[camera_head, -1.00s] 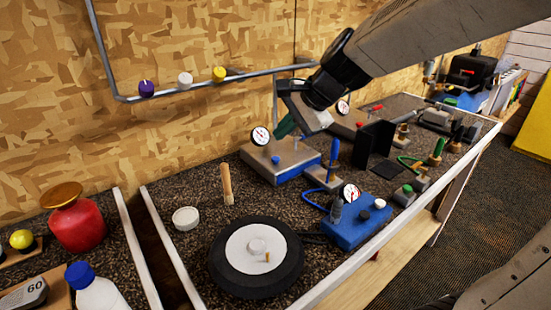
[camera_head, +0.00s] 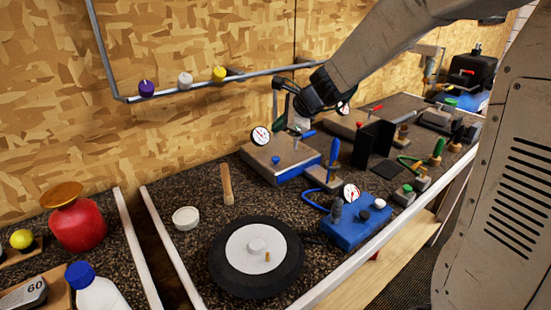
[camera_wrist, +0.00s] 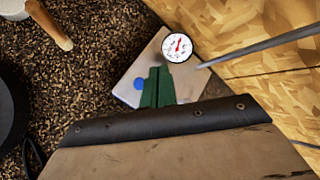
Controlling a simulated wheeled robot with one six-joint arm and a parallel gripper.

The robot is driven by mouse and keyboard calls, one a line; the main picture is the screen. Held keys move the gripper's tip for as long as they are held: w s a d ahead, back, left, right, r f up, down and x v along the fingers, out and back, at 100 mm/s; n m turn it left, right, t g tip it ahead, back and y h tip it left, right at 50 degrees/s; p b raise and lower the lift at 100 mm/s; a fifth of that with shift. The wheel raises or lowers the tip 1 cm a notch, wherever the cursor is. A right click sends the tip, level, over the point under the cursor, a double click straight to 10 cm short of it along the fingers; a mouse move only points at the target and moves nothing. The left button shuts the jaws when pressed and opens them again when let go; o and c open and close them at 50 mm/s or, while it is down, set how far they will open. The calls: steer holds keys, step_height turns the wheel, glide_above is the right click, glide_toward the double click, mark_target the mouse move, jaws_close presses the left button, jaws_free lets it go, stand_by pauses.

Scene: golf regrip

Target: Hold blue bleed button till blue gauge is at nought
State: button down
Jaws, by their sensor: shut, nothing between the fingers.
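A grey-topped box (camera_head: 290,157) with a blue front stands at the back middle of the bench. Its round blue button (camera_head: 275,160) is on the top face near the left side; it also shows in the wrist view (camera_wrist: 139,84). A white gauge (camera_head: 260,135) stands at its back left corner; in the wrist view the gauge (camera_wrist: 177,47) has a red needle well away from lying flat, but its numbers are unreadable. My gripper (camera_head: 281,123) is shut and empty above the box's back part. In the wrist view its green fingers (camera_wrist: 157,86) lie right of the blue button, apparently not on it.
A blue box (camera_head: 355,228) with another gauge (camera_head: 351,193) and black and white knobs stands in front. A black wheel (camera_head: 228,279), a wooden handle (camera_head: 227,184) and a white dish (camera_head: 186,218) lie left. A grey pipe (camera_head: 180,90) runs along the wall behind.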

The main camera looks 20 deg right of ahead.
steer(key=shift+f, duration=3.4)
steer(key=shift+f, duration=0.4)
steer(key=shift+f, duration=0.5)
stand_by(1.6)
steer(key=shift+r, duration=0.95)
steer(key=shift+r, duration=2.5)
